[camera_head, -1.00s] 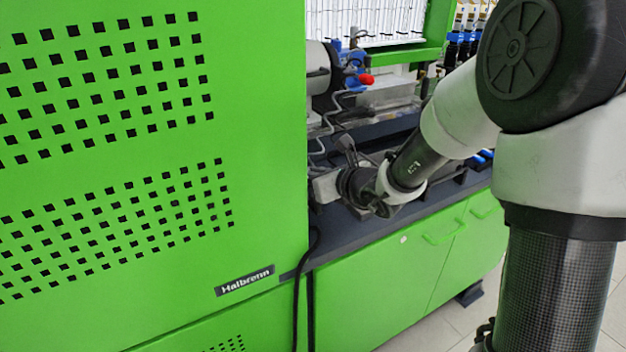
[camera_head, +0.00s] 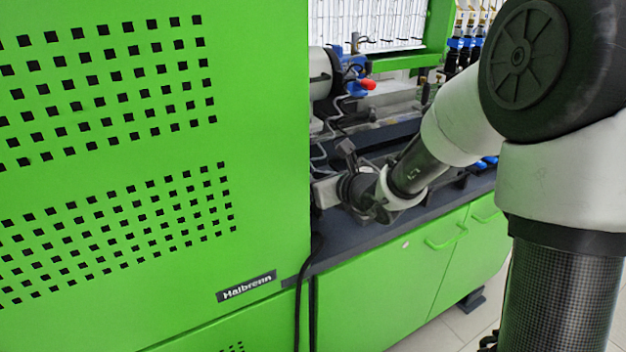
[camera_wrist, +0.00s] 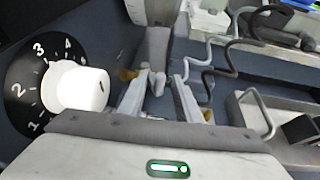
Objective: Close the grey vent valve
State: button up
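In the wrist view my gripper (camera_wrist: 164,92) shows two pale fingers with a gap between them, so it looks open. A grey upright part (camera_wrist: 157,50), which looks like the grey vent valve's handle, stands just beyond the fingers, in line with the gap. Its lower end reaches down to about the fingertips. I cannot tell whether either finger touches it. In the head view my gripper is low over the dark bench top, close to the green cabinet, and its fingers are hidden. I cannot make out the valve there.
A white knob (camera_wrist: 80,88) on a black numbered dial sits left of the fingers. Bent grey pipes (camera_wrist: 210,50) and a metal bracket (camera_wrist: 262,115) lie to the right. The green cabinet (camera_head: 150,150) stands close on the left. A red-tipped part (camera_head: 367,84) is behind my wrist.

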jog(key=p+v, duration=0.3)
jog(key=v, duration=1.4)
jog(key=shift+s+r, duration=0.1)
jog(key=shift+s, duration=0.05)
